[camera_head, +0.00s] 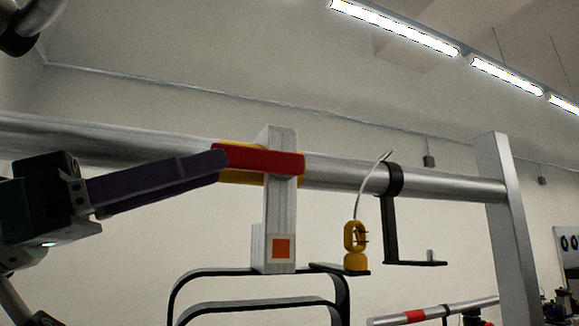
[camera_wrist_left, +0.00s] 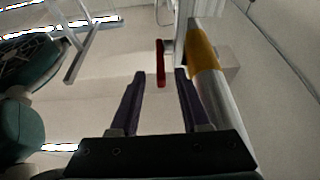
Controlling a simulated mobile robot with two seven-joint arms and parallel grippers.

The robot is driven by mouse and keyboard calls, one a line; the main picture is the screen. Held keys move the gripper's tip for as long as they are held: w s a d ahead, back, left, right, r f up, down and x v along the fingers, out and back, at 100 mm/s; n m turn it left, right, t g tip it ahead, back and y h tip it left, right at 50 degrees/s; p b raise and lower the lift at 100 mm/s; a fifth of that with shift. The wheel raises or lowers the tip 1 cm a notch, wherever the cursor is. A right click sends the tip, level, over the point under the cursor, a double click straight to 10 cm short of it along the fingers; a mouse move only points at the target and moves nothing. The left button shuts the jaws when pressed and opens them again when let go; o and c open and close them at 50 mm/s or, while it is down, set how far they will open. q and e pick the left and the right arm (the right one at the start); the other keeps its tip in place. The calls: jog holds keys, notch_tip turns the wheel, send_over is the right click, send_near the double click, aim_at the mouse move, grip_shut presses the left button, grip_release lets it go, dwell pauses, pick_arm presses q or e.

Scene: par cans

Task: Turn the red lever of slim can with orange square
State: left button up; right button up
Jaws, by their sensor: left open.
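The slim can is a pale grey upright box with an orange square (camera_head: 281,249) near its bottom, hanging at the metal rail in the head view. Its red lever (camera_head: 262,160) lies almost level across the upper part, its free end to the left. My left gripper (camera_head: 224,166) comes from the left, its dark purple fingertips overlapping that end in the picture. In the left wrist view the red lever (camera_wrist_left: 160,62) lines up with the gap between the two open fingers (camera_wrist_left: 160,76), apparently touching neither. Exact depth is unclear. My right gripper is not in view.
The metal rail (camera_head: 440,184) runs behind the can to a grey post (camera_head: 508,220). A yellow band (camera_wrist_left: 201,48) wraps the rail close to the right finger. A black hook bracket (camera_head: 392,215) and a yellow fitting (camera_head: 355,245) with a cable stand right of the can.

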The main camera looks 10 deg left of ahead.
aim_at(234, 169)
pick_arm(q)
jog(key=p+x, duration=0.1)
jog(key=x, duration=0.1)
jog(key=shift+w+d+r+p, duration=0.2)
jog(key=shift+r+p, duration=0.2)
jog(key=shift+w+d+p, duration=0.4)
jog(key=shift+d+p, duration=0.05)
jog(key=shift+d, duration=0.2)
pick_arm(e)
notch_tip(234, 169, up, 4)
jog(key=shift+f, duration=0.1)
pick_arm(q)
grip_shut()
jog(key=shift+f, duration=0.1)
